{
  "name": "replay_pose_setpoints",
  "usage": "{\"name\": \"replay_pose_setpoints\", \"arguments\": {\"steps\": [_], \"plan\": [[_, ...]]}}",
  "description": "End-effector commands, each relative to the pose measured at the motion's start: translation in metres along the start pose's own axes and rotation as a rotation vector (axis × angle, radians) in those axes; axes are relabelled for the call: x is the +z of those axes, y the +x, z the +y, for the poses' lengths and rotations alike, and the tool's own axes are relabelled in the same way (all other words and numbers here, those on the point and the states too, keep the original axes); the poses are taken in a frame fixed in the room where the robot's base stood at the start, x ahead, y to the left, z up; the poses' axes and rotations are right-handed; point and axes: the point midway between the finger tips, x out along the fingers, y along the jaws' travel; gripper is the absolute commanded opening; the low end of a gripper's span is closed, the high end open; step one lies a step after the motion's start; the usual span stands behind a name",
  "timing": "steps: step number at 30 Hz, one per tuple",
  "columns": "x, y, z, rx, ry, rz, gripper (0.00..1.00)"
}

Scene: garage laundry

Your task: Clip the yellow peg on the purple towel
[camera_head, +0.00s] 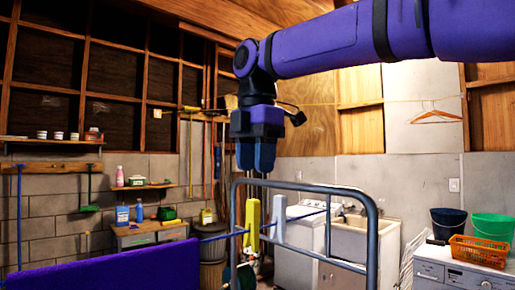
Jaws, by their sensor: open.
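The yellow peg (252,222) stands upright on a thin blue line of the drying rack, near the rack's left post. A pale blue-white peg (279,218) is just to its right on the same line. The purple towel (110,268) is at the lower left, with a straight top edge; its lower part is out of frame. My gripper (256,158) points down above the yellow peg in the picture, with blue fingers open and empty. A gap shows between the fingertips and the peg; the distance in depth is hard to tell.
The rack's grey metal frame (372,225) rises around the pegs. At the right, an orange basket (478,251) and a green bucket (492,227) stand by a dark bucket (448,222). A washing machine (300,240) and sink (355,240) are behind. A wooden hanger (436,116) hangs above.

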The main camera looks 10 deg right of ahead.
Motion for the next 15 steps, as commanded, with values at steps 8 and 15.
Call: {"name": "replay_pose_setpoints", "arguments": {"steps": [8, 15], "plan": [[0.0, 0.029, -0.001, -0.001, 0.001, 0.0, 0.43], [0.0, 0.053, -0.001, -0.001, 0.001, 0.0, 0.43]]}}
